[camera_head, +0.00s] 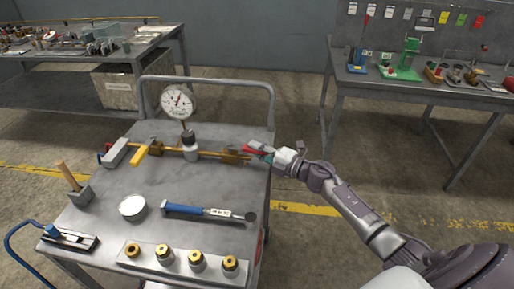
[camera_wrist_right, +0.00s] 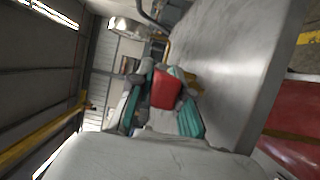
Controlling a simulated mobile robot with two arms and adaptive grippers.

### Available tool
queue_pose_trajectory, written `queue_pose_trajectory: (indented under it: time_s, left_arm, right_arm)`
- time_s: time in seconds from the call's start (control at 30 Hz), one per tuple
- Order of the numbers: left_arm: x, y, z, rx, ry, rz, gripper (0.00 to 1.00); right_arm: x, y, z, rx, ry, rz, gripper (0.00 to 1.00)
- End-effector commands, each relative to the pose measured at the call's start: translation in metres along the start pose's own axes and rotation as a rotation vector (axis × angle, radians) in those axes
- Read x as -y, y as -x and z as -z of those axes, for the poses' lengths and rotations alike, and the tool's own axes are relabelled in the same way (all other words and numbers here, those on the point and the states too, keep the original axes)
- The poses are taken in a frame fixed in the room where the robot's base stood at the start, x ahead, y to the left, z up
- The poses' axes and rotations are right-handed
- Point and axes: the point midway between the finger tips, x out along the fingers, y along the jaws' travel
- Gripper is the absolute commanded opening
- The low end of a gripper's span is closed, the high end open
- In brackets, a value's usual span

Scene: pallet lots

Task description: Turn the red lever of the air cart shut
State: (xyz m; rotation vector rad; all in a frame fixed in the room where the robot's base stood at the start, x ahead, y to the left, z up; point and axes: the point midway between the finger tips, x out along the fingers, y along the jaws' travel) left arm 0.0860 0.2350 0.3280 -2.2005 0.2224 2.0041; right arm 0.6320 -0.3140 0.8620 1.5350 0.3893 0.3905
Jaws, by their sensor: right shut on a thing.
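The air cart (camera_head: 170,200) is a grey metal cart with a brass pipe line along its back part. The red lever (camera_head: 255,148) is at the right end of that line, at the cart's right edge. My right gripper (camera_head: 265,151) reaches it from the right and is shut on it. In the right wrist view the red lever (camera_wrist_right: 166,90) sits between the teal pads of my right gripper (camera_wrist_right: 165,100). A yellow lever (camera_head: 148,147) is further left on the line. A round gauge (camera_head: 179,102) stands above the pipe. My left gripper is not in view.
On the cart top are a blue-handled tool (camera_head: 205,211), a round white dish (camera_head: 132,207), a block with a wooden handle (camera_head: 78,190) and a strip with several brass-topped fittings (camera_head: 180,262). A workbench (camera_head: 430,92) stands behind right, another (camera_head: 90,50) behind left. Floor between is clear.

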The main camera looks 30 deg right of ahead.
Motion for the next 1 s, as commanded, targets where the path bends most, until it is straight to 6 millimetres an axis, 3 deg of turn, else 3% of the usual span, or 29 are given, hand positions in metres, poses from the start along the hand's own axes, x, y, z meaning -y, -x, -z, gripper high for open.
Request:
queue_pose_trajectory:
  time_s: [0.4,1.0]
  left_arm:
    - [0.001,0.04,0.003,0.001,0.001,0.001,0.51]
    - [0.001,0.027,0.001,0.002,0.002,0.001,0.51]
  right_arm:
    - [-0.002,0.007,0.026,0.275,-0.008,0.002,0.0]
    - [0.003,0.005,0.053,0.604,-0.004,0.003,0.0]
